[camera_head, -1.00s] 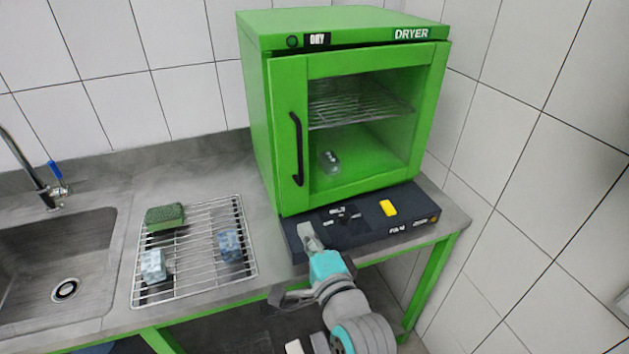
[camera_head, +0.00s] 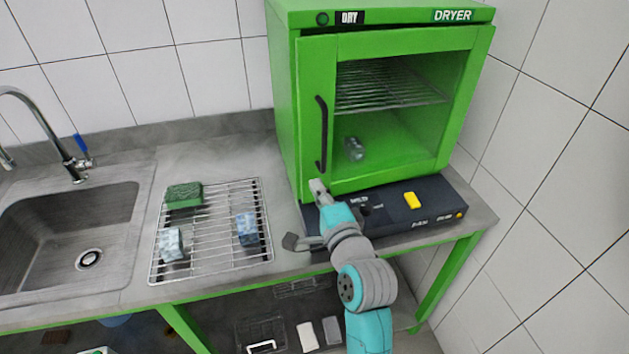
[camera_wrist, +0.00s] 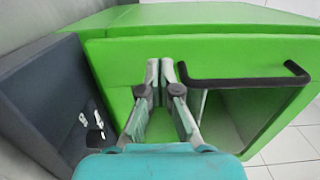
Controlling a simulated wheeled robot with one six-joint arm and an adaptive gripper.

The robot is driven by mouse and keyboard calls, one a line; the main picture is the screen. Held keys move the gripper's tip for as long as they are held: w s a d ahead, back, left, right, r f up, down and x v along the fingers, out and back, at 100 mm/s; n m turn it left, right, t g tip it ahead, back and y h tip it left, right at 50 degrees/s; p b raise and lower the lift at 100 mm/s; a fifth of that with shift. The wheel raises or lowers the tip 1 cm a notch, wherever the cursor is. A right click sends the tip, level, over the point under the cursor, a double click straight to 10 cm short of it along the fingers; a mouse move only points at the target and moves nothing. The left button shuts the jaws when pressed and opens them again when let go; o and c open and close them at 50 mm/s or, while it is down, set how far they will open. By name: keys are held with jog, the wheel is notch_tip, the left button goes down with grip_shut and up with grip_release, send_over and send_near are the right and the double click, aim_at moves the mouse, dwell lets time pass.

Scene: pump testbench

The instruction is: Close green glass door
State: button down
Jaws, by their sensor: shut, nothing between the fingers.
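The green door (camera_head: 395,176) with its glass pane is on the front of the green dryer (camera_head: 283,110). It sits close to the dryer body, with a dark line along its top edge; I cannot tell if it is fully shut. Its black upright handle (camera_head: 321,135) is on the left side. My gripper (camera_head: 317,187) is shut and empty at the door's lower left corner, just below the handle. In the wrist view my gripper (camera_wrist: 166,66) is in front of the green door frame (camera_wrist: 125,75), beside one end of the handle (camera_wrist: 245,82). Contact is unclear.
A dark control box (camera_head: 440,205) with a yellow button lies under the dryer. A wire rack (camera_head: 212,250) with sponges is left of it, then a sink (camera_head: 70,225). A tiled wall (camera_head: 545,180) stands to the right. A glass item (camera_head: 354,149) lies inside the dryer.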

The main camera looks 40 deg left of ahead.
aim_at(310, 173)
jog(key=shift+x, duration=1.4)
jog(key=x, duration=0.3)
jog(key=shift+a, duration=0.15)
jog(key=shift+w+a+r, duration=0.1)
jog(key=shift+w+a, duration=0.1)
jog(key=shift+a, duration=0.05)
jog(key=shift+r, duration=0.15)
